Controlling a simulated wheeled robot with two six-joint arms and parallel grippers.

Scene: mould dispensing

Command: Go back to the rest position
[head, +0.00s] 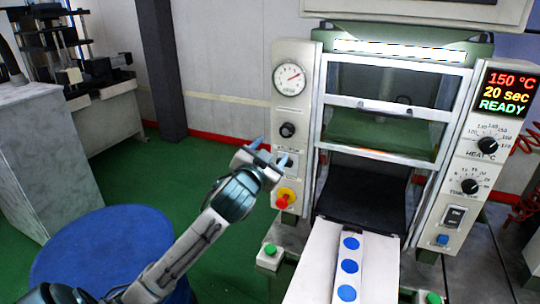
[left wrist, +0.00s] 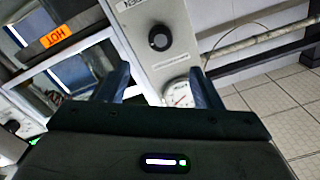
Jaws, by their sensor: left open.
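My left gripper (head: 270,152) is open and empty. It is in front of the machine's left panel (head: 298,120), near the black knob and above the red emergency button (head: 282,202). In the left wrist view the two fingers of my left gripper (left wrist: 160,76) stand apart with nothing between them. Beyond them are the panel's black knob (left wrist: 159,38) and part of the dial gauge (left wrist: 178,94). I cannot tell how far the fingertips are from the panel. My right gripper is not in view.
The moulding machine's display (head: 508,92) reads 150 °C, 20 sec, READY. A white board (head: 380,262) with several blue discs (head: 350,243) lies in front of it. A blue round drum top (head: 105,245) stands at lower left. Green floor (head: 180,165) is open between the drum and the machine.

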